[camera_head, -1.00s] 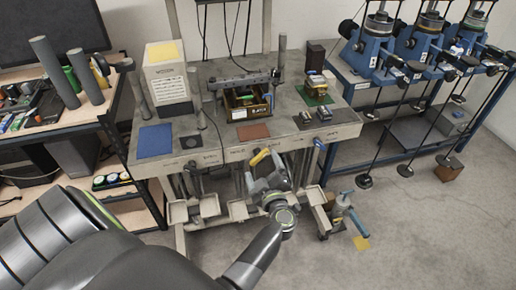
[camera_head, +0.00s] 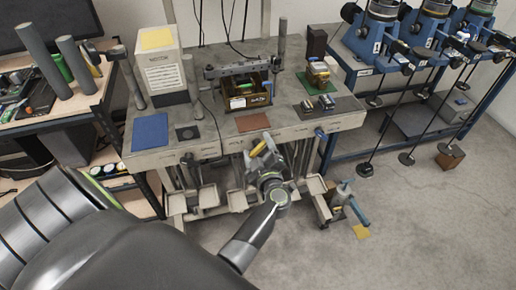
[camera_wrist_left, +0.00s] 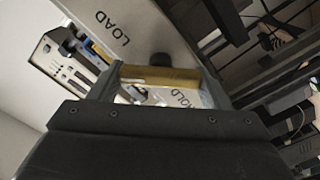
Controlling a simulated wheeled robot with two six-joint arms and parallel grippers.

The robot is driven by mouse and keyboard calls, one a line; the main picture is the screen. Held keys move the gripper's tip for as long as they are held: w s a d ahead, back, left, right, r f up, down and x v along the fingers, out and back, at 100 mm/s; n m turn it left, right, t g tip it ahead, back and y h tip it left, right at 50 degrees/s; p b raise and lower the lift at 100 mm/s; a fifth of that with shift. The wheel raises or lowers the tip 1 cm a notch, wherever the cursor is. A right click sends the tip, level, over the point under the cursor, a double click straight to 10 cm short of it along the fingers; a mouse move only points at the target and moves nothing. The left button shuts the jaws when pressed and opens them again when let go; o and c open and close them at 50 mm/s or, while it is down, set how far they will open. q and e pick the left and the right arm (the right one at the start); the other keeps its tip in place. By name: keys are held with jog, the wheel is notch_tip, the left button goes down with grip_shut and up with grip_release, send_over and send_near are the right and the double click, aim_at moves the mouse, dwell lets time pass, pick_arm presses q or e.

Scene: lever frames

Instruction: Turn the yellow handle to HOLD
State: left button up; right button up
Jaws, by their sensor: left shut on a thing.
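The yellow handle (camera_head: 259,148) shows at the front of the grey workbench, below the brown mat. My left gripper (camera_head: 264,156) comes up to it from below and is shut on it. In the left wrist view the yellow handle (camera_wrist_left: 158,75) lies across between the two fingers of my left gripper (camera_wrist_left: 158,82). A pale plate (camera_wrist_left: 140,30) behind it carries the word LOAD at upper left and the word HOLD, partly covered, just below the handle. My right gripper is in neither view.
The workbench (camera_head: 207,146) holds a blue mat (camera_head: 150,132), a brown mat (camera_head: 252,122) and a small bin (camera_head: 248,100). Small trays (camera_head: 208,196) hang below its front. A blue machine stand (camera_head: 345,150) is at right.

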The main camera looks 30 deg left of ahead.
pick_arm(q)
jog(key=shift+c, duration=0.2)
jog(key=n, duration=0.2)
jog(key=n+b, duration=0.1)
jog(key=n, duration=0.1)
jog(key=shift+f+n, duration=0.2)
jog(key=shift+n, duration=0.2)
jog(key=n+b, duration=0.1)
jog(key=n, duration=0.2)
jog(key=shift+f+n, duration=0.1)
jog(key=shift+n, duration=0.2)
jog(key=n+b, duration=0.2)
jog(key=n, duration=0.2)
jog(key=shift+f+n+b, duration=0.15)
jog(key=shift+n+b, duration=0.15)
jog(key=n+b, duration=0.1)
jog(key=n, duration=0.2)
jog(key=shift+b, duration=0.4)
jog(key=shift+n+b, duration=0.5)
jog(key=shift+n, duration=0.4)
